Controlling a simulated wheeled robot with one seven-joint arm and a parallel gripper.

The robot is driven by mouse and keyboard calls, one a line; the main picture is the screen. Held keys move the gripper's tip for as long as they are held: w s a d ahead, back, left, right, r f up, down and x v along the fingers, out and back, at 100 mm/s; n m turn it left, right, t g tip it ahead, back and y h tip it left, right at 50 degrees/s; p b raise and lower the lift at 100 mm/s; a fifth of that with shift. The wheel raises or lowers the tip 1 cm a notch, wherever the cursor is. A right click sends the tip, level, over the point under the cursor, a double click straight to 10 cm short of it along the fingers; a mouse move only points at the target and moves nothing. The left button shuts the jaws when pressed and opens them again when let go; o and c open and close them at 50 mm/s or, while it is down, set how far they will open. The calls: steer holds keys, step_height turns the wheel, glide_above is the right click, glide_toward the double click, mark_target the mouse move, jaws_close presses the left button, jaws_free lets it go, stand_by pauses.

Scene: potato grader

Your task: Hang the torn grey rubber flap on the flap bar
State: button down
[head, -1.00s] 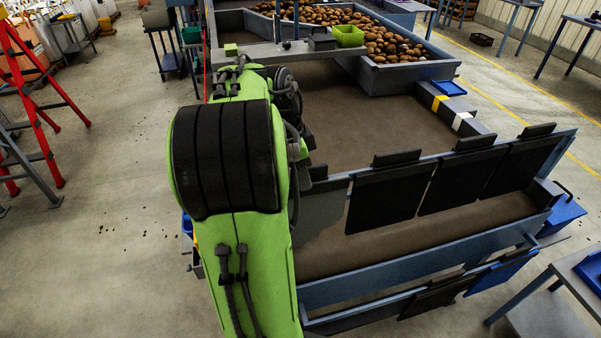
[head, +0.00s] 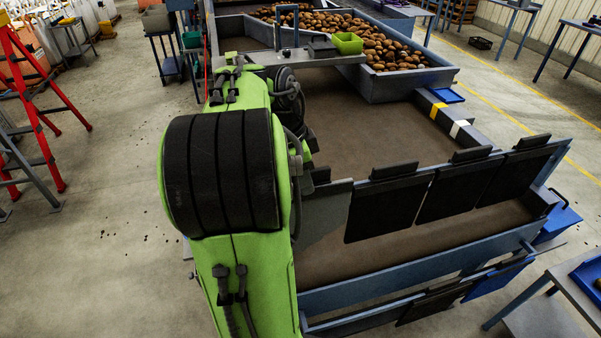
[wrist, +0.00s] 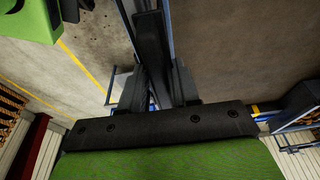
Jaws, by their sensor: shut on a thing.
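The torn grey rubber flap (head: 322,218) shows in the head view just right of my arm, at the left end of the row of black flaps. Its left part is hidden behind my arm. A dark hanger block (head: 320,175) shows at its top. The flap bar (head: 430,171) runs behind the black flaps. I cannot tell whether the grey flap rests on the bar. In the wrist view my gripper (wrist: 160,88) is shut on a dark, narrow piece (wrist: 150,35), seemingly the flap's hanger. My arm hides the gripper in the head view.
Several black flaps (head: 390,208) hang to the right on the bar. A lower blue rail (head: 420,268) crosses in front. Potatoes (head: 390,45) fill the bin at the back. A red ladder (head: 35,110) stands left, with open floor between.

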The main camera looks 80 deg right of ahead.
steer(key=s+a+b, duration=0.1)
steer(key=s+a, duration=0.3)
steer(key=a, duration=0.3)
steer(key=shift+s+a, duration=0.15)
steer(key=shift+s, duration=0.05)
stand_by(0.3)
